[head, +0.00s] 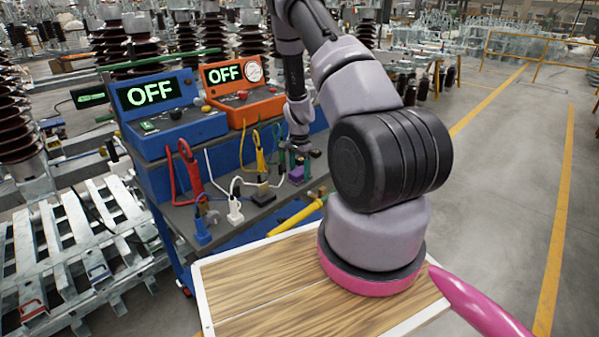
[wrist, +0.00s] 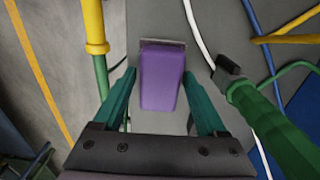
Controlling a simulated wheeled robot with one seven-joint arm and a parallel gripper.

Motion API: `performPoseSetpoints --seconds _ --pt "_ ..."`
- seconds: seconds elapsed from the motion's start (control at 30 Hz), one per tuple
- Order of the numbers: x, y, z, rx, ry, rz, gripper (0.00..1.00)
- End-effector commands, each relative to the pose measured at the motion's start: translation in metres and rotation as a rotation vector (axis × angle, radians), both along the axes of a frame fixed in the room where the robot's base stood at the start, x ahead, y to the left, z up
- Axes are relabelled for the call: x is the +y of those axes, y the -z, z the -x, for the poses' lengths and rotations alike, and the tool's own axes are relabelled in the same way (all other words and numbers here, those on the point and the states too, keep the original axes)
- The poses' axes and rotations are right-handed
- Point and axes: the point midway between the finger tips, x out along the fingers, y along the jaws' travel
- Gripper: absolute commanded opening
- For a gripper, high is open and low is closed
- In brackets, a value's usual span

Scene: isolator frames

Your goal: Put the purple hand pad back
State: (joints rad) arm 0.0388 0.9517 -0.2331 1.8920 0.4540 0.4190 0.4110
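The purple hand pad (wrist: 162,78) is a small block with a grey-brown edge at its far end. In the wrist view it lies between the two teal fingers of my gripper (wrist: 161,82), over a grey surface. The fingers are spread, with a gap showing beside the pad; contact at the tips is not clear. In the head view my gripper (head: 298,158) points down over the cart's lower shelf, and the pad (head: 297,174) shows small and partly covered just below it. I cannot tell whether the pad touches the shelf.
The grey shelf (head: 215,212) holds red (head: 190,165), blue (head: 202,229), white (head: 235,211) and black clamps with cables. Blue (head: 172,125) and orange (head: 246,108) boxes reading OFF stand behind. A wooden board (head: 265,290) is in front.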

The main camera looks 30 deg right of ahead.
Motion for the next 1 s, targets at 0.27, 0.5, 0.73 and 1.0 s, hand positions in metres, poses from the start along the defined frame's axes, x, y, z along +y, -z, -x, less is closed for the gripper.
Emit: performPoseSetpoints --seconds 0.27,0.5,0.73,1.0 --pt "0.0 0.0 0.0 0.0 0.0 0.0 0.98" --pt "0.0 -0.014 -0.001 -0.003 -0.002 0.002 0.98" --pt "0.001 -0.062 -0.001 -0.004 -0.002 0.001 0.98" --pt "0.001 -0.11 -0.001 -0.002 -0.003 0.0 0.98"
